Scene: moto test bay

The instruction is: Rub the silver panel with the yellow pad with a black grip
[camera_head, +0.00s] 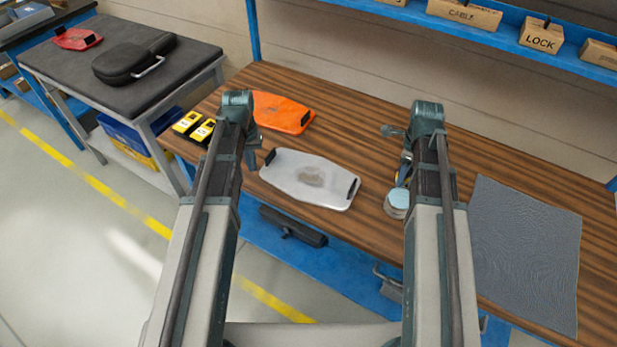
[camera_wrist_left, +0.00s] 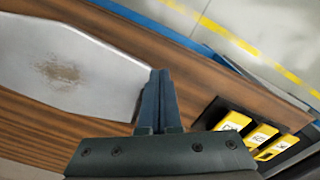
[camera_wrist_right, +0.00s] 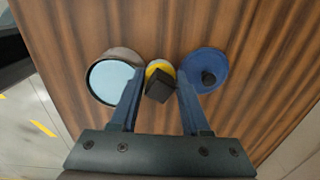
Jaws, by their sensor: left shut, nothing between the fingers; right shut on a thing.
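The silver panel (camera_head: 285,167) lies flat on the wooden table, with a brown smudge in its middle and a black piece at each end. It also shows in the left wrist view (camera_wrist_left: 100,98). My left gripper (camera_wrist_left: 160,75) is shut and empty by the panel's end. In the head view it (camera_head: 252,160) is beside the panel's left end. My right gripper (camera_wrist_right: 160,84) is shut on the black grip of the yellow pad (camera_wrist_right: 159,66). The pad is at the table, right of the panel, between two round things; its underside is hidden.
A round tin with a light blue top (camera_wrist_right: 110,80) and a blue disc with a black knob (camera_wrist_right: 205,66) flank the pad closely. An orange panel (camera_head: 285,112), yellow-black boxes (camera_head: 190,124) and a grey mat (camera_head: 525,250) are on the table. A shelf (camera_head: 480,35) runs behind.

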